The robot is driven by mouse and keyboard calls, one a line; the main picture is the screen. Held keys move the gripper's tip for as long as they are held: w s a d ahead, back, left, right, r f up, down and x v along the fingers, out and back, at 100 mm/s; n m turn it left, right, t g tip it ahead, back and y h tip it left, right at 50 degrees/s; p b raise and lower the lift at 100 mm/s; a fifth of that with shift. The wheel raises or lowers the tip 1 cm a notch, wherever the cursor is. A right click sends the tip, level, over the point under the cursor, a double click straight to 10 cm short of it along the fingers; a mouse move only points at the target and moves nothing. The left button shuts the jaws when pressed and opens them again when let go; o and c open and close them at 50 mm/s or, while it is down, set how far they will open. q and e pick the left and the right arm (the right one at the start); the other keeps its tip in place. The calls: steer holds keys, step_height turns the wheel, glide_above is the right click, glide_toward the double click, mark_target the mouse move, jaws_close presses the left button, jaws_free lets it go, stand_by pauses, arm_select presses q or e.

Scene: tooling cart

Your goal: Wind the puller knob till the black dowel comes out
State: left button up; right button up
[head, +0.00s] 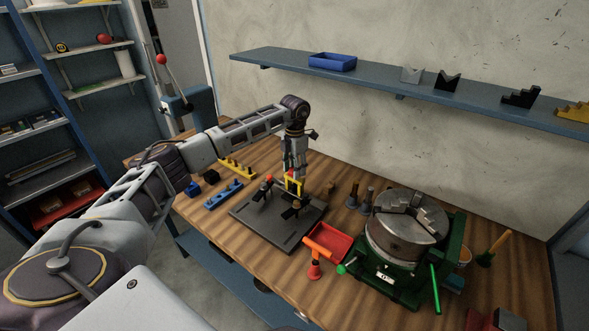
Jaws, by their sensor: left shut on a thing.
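A yellow puller frame (300,188) stands over the dark fixture plate (268,237) on the wooden bench. A small patch of red shows at its top, right under my left gripper (292,173); I take this to be the puller knob. My left gripper points down from above and is shut on the knob, its fingers covering most of it. The black dowel cannot be made out; the frame and the dark parts around it hide that spot. My right gripper is not in view.
Black clamps, one red-tipped (268,179), flank the puller. Blue and yellow peg strips lie left. A wall shelf (390,88) runs behind.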

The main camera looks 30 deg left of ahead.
arm_select(q)
steer(key=m, duration=0.4)
steer(key=shift+r+m, duration=0.1)
steer(key=shift+m, duration=0.2)
stand_by(0.3)
steer(key=o, duration=1)
step_height(320, 180, up, 12)
stand_by(0.6)
stand_by(0.5)
